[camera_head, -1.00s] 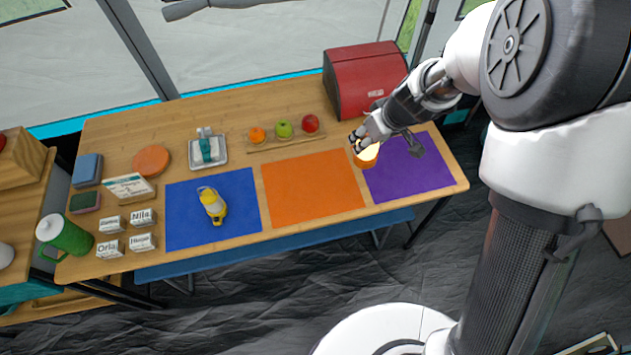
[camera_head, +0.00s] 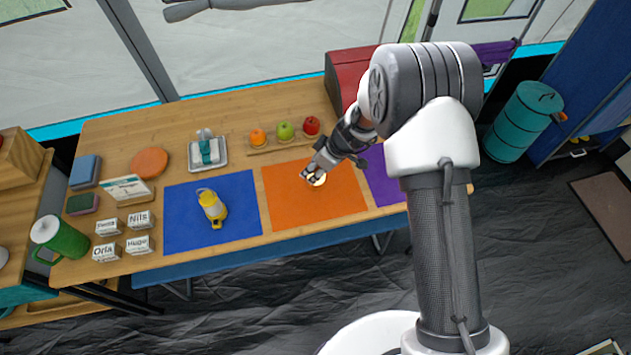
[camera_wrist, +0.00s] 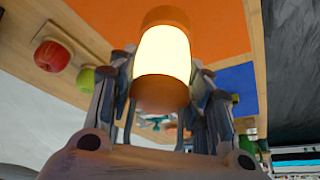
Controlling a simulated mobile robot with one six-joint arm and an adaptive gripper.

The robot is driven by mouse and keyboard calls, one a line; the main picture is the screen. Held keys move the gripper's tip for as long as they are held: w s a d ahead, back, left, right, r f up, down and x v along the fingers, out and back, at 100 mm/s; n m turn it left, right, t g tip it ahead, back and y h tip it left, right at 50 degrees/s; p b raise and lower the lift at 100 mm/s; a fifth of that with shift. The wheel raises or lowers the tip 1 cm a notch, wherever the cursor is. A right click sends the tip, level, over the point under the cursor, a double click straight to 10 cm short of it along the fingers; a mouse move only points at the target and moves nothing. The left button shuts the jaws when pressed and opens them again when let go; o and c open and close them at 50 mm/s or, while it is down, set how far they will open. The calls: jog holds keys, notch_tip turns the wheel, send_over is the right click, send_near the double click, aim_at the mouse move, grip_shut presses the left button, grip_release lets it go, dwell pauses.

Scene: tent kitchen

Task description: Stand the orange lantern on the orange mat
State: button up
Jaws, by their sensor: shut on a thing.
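The orange lantern (camera_wrist: 163,50) is between my gripper's fingers in the wrist view, with a glowing pale body and orange ends. In the head view the lantern (camera_head: 317,179) is mostly hidden by my gripper (camera_head: 312,172). My gripper is shut on it, over the middle of the orange mat (camera_head: 285,212). The mat also shows in the wrist view (camera_wrist: 215,25). I cannot tell whether the lantern touches the mat.
A tray with an orange, a green apple (camera_head: 285,131) and a red apple (camera_head: 311,126) lies behind the orange mat. The red bread box (camera_head: 343,75) stands at the back right. The purple mat (camera_head: 385,185) is partly hidden by my arm.

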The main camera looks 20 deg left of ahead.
aim_at(320, 185)
jog(key=shift+f+b, duration=0.6)
jog(key=shift+f, duration=2.55)
jog(key=shift+f+b, duration=0.2)
jog(key=shift+b, duration=0.1)
jog(key=o, duration=1.4)
jog(key=shift+r, duration=0.1)
